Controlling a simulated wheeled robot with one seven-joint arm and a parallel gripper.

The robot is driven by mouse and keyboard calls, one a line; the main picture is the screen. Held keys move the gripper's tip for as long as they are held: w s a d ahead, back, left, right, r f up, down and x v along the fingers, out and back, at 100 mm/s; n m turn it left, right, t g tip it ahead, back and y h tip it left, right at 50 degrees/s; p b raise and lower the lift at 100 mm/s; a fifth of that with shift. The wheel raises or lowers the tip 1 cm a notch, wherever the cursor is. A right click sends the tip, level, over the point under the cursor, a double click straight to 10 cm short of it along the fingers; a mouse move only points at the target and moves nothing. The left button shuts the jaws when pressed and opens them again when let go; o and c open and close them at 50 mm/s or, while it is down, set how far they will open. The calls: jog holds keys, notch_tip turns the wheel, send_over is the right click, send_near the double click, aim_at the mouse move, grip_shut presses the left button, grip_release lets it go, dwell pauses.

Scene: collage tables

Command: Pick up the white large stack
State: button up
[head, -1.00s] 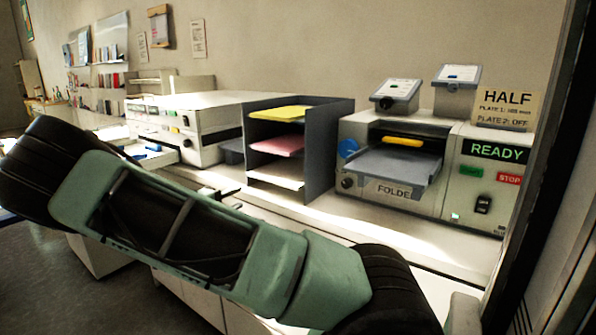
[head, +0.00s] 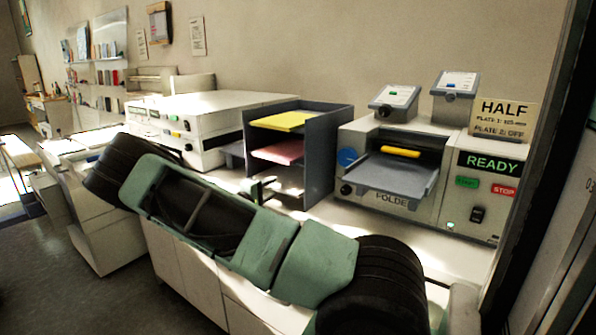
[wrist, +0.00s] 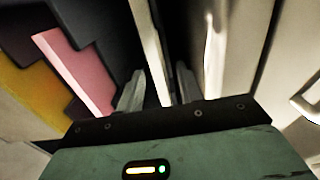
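The three-tier grey tray rack (head: 322,165) holds a yellow stack (head: 290,120) on top and a pink stack (head: 278,151) in the middle; pink also shows in the wrist view (wrist: 72,70). My gripper (head: 262,187) is at the front of the bottom tier. In the wrist view its two fingers (wrist: 158,92) are apart, with the pale edge of the white stack (wrist: 149,50) reaching between them. Gaps show beside that edge, so the gripper looks open. In the head view my gripper and the shade mostly hide the white stack.
A folding machine (head: 400,175) with a grey tray stands right of the rack. A white machine (head: 205,120) stands to the left. The white counter (head: 340,222) is bare in front of the folder. A dark door frame (head: 535,170) borders the right.

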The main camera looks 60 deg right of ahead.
aim_at(289, 182)
jog(key=shift+s+d+p, duration=0.15)
jog(key=shift+d+p, duration=0.2)
jog(key=shift+d, duration=1.05)
grip_shut()
jog(key=shift+r, duration=0.1)
jog(key=shift+r, duration=0.15)
